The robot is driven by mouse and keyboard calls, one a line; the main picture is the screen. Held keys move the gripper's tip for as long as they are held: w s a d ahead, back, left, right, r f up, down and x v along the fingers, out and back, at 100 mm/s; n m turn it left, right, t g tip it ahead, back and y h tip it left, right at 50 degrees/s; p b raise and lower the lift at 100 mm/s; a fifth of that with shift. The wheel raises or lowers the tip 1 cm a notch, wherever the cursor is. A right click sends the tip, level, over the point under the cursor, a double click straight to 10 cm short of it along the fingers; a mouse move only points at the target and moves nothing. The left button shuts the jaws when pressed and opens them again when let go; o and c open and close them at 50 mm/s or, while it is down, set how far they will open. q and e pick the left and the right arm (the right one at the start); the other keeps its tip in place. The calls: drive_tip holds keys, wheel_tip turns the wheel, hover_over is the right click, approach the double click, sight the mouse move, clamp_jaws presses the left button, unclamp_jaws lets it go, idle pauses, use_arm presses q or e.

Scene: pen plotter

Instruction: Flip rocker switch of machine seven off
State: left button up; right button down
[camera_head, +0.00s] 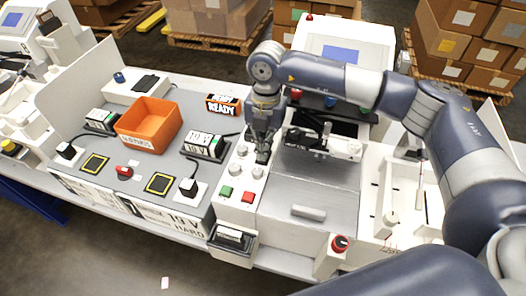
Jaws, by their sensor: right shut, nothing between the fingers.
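My right gripper (263,152) is shut and empty. It points down at the upper part of a white control panel (237,196) in the middle of the view. A small black part, possibly the rocker switch, is at its fingertips; the fingers largely cover it, so I cannot tell its position or whether they touch it. Below on the panel are white knobs (257,172), a green button (226,191) and a red button (248,197). The panel adjoins a grey machine bed (310,185). No number seven is readable. My left gripper is not in view.
A screen unit (341,53) and stacked boxes (470,35) stand behind.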

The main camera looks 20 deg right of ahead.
drive_tip(key=shift+s+d+f, duration=0.15)
drive_tip(key=shift+f, duration=0.45)
drive_tip(key=shift+r, duration=0.1)
drive_tip(key=shift+w+d+r+b, duration=0.1)
drive_tip(key=shift+w+d+b, duration=0.25)
drive_tip(key=shift+w+b, duration=0.15)
drive_tip(key=shift+w+d, duration=0.15)
drive_tip(key=shift+w, duration=0.1)
drive_tip(key=shift+w+r, duration=0.1)
drive_tip(key=shift+r, duration=0.35)
wheel_tip(320, 180, up, 8)
drive_tip(key=shift+w, duration=0.25)
